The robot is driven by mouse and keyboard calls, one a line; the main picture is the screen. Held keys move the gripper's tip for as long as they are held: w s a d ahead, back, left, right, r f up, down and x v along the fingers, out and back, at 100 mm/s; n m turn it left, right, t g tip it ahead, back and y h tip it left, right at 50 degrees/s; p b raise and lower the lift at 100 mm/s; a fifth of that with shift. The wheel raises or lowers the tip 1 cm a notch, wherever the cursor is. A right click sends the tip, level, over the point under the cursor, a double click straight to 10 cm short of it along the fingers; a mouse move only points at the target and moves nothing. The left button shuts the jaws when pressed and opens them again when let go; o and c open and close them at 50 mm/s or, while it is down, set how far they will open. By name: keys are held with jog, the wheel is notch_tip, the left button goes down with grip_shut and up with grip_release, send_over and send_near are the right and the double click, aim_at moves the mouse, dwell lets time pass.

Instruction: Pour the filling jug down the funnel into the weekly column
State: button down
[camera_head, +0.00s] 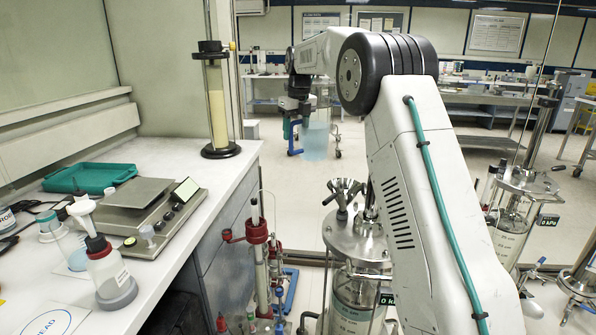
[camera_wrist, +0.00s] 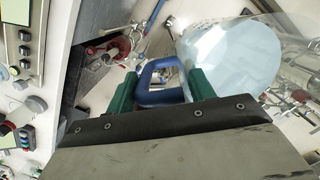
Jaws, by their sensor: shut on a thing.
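My gripper (camera_head: 297,108) is shut on the blue handle of a clear jug (camera_head: 316,142). The jug has pale blue contents in its lower part and looks about upright in the air. In the wrist view the green fingertips of my gripper (camera_wrist: 162,88) are on either side of the handle, and the jug (camera_wrist: 232,60) is to the right. A steel funnel (camera_head: 344,190) stands on the steel lid of a clear column (camera_head: 357,295) on the floor side of the bench. The jug is above the funnel in the picture and apart from it. My arm hides part of the column.
The white bench (camera_head: 185,225) at left holds a balance (camera_head: 140,205), a green tray (camera_head: 88,178), a wash bottle (camera_head: 110,272) and a tall cream-filled column (camera_head: 217,105). A red-fitted column (camera_head: 258,240) stands beside the bench. Another steel-lidded column (camera_head: 515,215) is at right.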

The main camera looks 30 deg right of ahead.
notch_tip(320, 180, down, 13)
jog(key=s+t, duration=0.2)
jog(key=shift+s+d, duration=0.3)
jog(key=shift+s, duration=0.05)
jog(key=shift+s+d+r+t+y, duration=0.15)
jog(key=shift+s+r+t+y, duration=0.15)
jog(key=shift+s+r+t, duration=0.5)
jog(key=shift+s+f, duration=0.1)
jog(key=shift+f, duration=0.05)
jog(key=shift+s+r+t, duration=0.35)
jog(key=shift+r+t, duration=0.05)
jog(key=shift+t, duration=0.4)
jog(key=shift+d, duration=0.1)
